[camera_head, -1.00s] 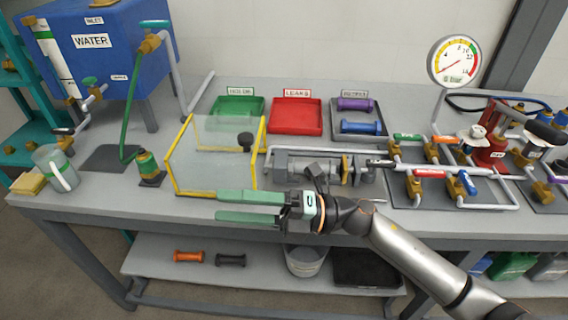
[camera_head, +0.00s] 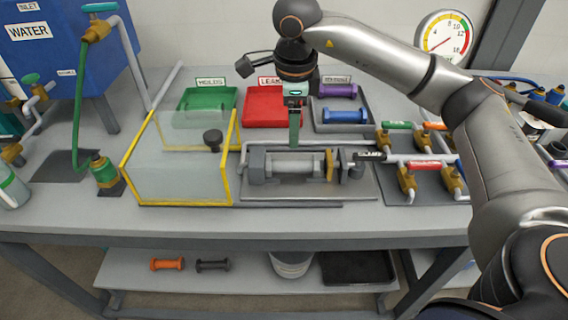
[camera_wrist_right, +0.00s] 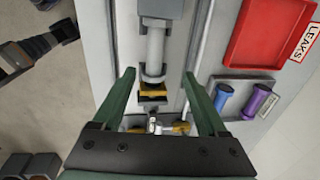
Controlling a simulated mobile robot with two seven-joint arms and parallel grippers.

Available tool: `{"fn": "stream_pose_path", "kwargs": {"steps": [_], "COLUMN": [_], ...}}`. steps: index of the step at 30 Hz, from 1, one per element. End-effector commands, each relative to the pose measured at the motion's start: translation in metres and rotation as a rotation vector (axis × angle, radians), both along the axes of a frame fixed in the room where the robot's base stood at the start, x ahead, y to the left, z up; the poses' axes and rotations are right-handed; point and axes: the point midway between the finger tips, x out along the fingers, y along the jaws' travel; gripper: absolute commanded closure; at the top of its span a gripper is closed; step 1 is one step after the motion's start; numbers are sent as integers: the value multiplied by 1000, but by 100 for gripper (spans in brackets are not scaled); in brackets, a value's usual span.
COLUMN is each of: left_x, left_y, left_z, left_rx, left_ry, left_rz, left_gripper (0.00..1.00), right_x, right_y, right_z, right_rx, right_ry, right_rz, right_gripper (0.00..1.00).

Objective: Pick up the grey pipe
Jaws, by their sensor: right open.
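The grey pipe (camera_head: 294,165) lies horizontally in the pump skid on the bench, between a dark block on its left and a yellow flange on its right. In the right wrist view the pipe (camera_wrist_right: 155,48) runs up the picture between the lines of the two fingers. My right gripper (camera_head: 295,143) points down above the pipe, its green fingers partly overlapping it in the head view. My left gripper is out of view.
A yellow-framed clear guard (camera_head: 180,170) stands left of the pipe. Behind are a green tray (camera_head: 207,117), a red tray (camera_head: 262,120) and a dark tray with purple (camera_head: 337,90) and blue (camera_head: 346,116) pieces. Valve piping (camera_head: 410,160) stands right. Orange and dark pieces (camera_head: 212,265) lie on the lower shelf.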

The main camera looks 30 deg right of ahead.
Motion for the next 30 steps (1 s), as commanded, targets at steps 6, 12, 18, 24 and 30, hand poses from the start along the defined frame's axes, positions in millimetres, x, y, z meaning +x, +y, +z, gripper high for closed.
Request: {"fn": "stream_pose_path", "kwargs": {"steps": [6, 12, 18, 24, 30], "left_x": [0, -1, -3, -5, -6], "left_y": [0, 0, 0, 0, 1], "left_z": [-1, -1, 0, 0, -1], "left_rx": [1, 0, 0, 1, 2], "left_ry": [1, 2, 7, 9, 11], "left_rz": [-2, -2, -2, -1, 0], "left_gripper": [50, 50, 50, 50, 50], "right_x": [4, 7, 5, 6, 7], "right_y": [-3, -3, -4, -5, -5], "right_z": [-42, -61, -84, -110, -115], "right_rx": [2, 4, 4, 5, 6], "right_ry": [6, 3, 6, 4, 1], "right_rz": [2, 1, 3, 1, 3], "right_gripper": [24, 24, 24, 24, 24]}}
